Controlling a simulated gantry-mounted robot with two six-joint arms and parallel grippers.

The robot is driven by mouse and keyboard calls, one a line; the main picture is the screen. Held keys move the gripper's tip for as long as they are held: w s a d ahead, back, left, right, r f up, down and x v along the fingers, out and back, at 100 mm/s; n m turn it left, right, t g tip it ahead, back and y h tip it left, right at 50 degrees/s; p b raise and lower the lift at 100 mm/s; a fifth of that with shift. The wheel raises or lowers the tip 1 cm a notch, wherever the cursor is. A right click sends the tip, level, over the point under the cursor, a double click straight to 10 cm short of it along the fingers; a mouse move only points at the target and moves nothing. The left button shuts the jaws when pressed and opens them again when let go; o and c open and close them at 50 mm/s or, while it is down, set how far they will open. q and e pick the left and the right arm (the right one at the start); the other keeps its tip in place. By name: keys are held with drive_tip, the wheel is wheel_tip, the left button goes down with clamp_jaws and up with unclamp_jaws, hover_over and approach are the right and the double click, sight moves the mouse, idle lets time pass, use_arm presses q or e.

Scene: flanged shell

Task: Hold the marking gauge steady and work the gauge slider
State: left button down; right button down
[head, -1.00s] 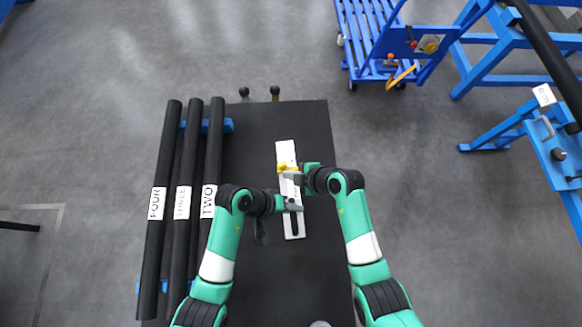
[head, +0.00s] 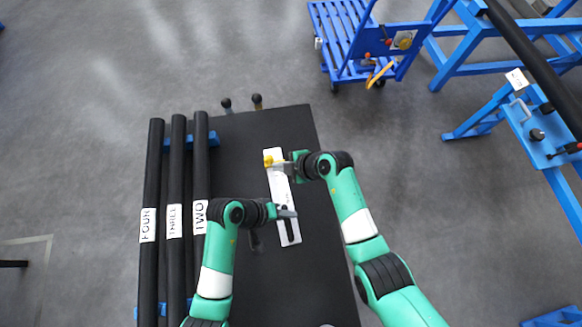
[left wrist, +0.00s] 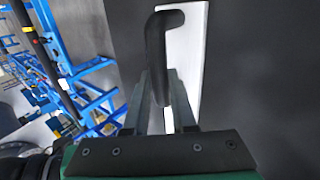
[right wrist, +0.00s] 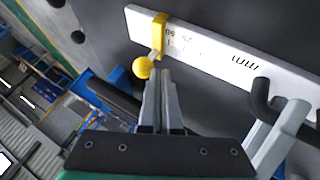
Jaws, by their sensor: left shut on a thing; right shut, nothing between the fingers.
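The marking gauge is a long white bar (head: 280,188) with scale marks, lying on the black table top. Its yellow slider (head: 267,161) sits near the far end and carries a round yellow knob (right wrist: 142,68). My left gripper (head: 288,212) is shut on the gauge's black handle (left wrist: 155,50) near the bar's near end. The handle also shows in the right wrist view (right wrist: 262,100). My right gripper (right wrist: 162,75) is shut and empty, its fingertips right beside the slider's knob. I cannot tell whether they touch it.
Three black tubes (head: 176,200), labelled TWO, THREE and FOUR, lie in blue supports left of the gauge. Two black-knobbed pegs (head: 257,100) stand at the table's far edge. A blue cart (head: 350,40) and blue stands (head: 540,120) are beyond the table. The table right of the bar is mostly clear.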

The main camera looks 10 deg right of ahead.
drive_tip(key=v, duration=0.8)
drive_tip(key=shift+s, duration=0.2)
use_arm(q)
drive_tip(key=c, duration=0.7)
unclamp_jaws()
drive_tip(key=shift+o, duration=0.2)
use_arm(e)
drive_tip(key=shift+d, duration=0.15)
